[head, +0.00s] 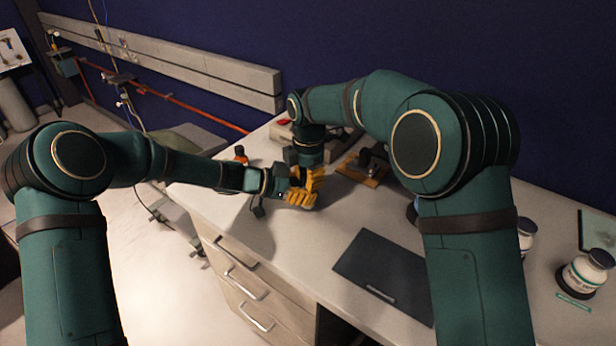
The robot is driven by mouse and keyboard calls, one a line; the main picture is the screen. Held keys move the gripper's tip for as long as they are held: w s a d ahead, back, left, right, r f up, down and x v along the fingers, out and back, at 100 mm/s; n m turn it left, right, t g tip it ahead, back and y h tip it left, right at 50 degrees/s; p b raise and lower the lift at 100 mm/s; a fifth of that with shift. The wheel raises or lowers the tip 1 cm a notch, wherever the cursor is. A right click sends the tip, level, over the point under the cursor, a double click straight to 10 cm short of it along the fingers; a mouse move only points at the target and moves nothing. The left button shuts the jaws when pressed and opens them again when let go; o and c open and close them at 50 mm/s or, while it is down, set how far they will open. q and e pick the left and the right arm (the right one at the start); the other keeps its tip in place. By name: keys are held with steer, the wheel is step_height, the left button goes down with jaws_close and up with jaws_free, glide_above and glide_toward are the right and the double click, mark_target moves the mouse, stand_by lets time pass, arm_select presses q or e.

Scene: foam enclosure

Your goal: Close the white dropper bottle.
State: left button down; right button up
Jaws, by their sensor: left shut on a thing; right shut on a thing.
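My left gripper (300,198) reaches in from the left with yellow fingers shut on the white dropper bottle (309,207). Only a small pale part of the bottle shows below the fingers, above the white worktop. My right gripper (313,176) comes down from above, its yellow fingers close against the left ones. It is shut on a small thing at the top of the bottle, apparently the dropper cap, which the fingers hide. I cannot tell whether cap and bottle touch.
A dark flat board (385,278) lies on the worktop in front. White jars with dark lids (588,269) (525,234) stand at the right. A small orange bottle (240,154) and a wooden-based device (362,172) stand near the grippers. Drawers (245,285) are below the front edge.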

arm_select(q)
steer(key=shift+w+d+r, duration=0.1)
steer(key=shift+d+r, duration=0.05)
steer(key=shift+r, duration=0.3)
arm_select(e)
steer(key=shift+d+f, duration=0.3)
steer(key=shift+f, duration=0.15)
steer(key=shift+s+r, duration=0.1)
steer(key=shift+r, duration=0.05)
steer(key=shift+o, duration=0.2)
steer(key=shift+a+r, duration=0.2)
steer(key=shift+r, duration=0.15)
steer(key=shift+s, duration=0.1)
arm_select(q)
steer(key=shift+f, duration=0.15)
arm_select(e)
steer(key=shift+a+r, duration=0.1)
steer(key=shift+a, duration=0.05)
steer(key=shift+a+r, duration=0.2)
steer(key=shift+r, duration=0.1)
arm_select(q)
steer(key=shift+f, duration=0.15)
arm_select(e)
steer(key=shift+d+r, duration=0.1)
steer(key=shift+w+d+f, duration=0.1)
steer(key=shift+w+f, duration=0.1)
steer(key=shift+f, duration=0.2)
